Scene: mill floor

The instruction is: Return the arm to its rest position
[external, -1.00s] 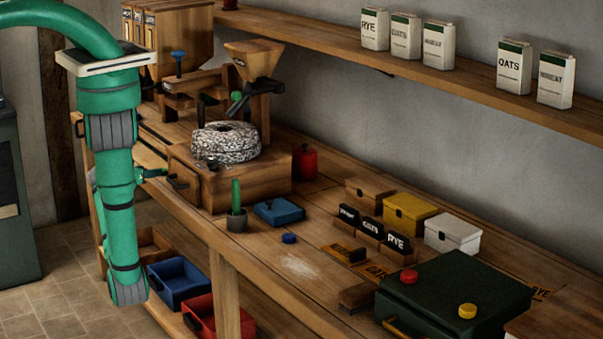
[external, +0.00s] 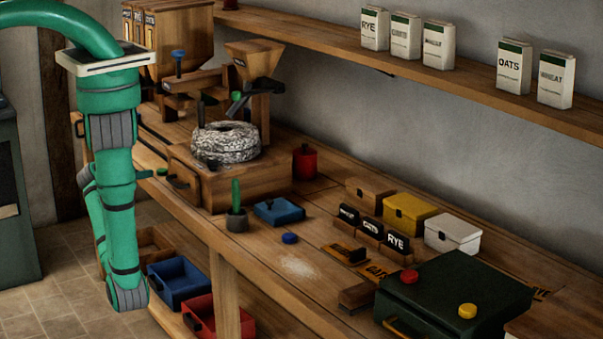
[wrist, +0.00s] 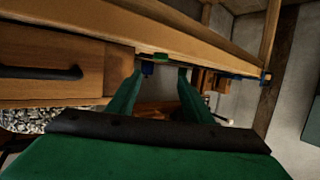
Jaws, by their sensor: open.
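My green arm (external: 115,190) hangs down at the left of the external view, beside the front edge of the workbench. Its lower links are folded close together. My gripper (wrist: 165,72) shows in the wrist view with two green fingers apart and nothing between them. In the external view the gripper is mostly hidden behind the arm; a small green part shows near the bench edge by the mill. In the wrist view a wooden drawer with a black handle (wrist: 40,72) is close on the left.
The workbench (external: 330,270) runs along the right. The mill with its speckled stone (external: 225,143) stands near the arm. A blue bin (external: 178,283) and a red bin (external: 200,320) sit low beside my arm. The tiled floor (external: 45,290) at left is clear.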

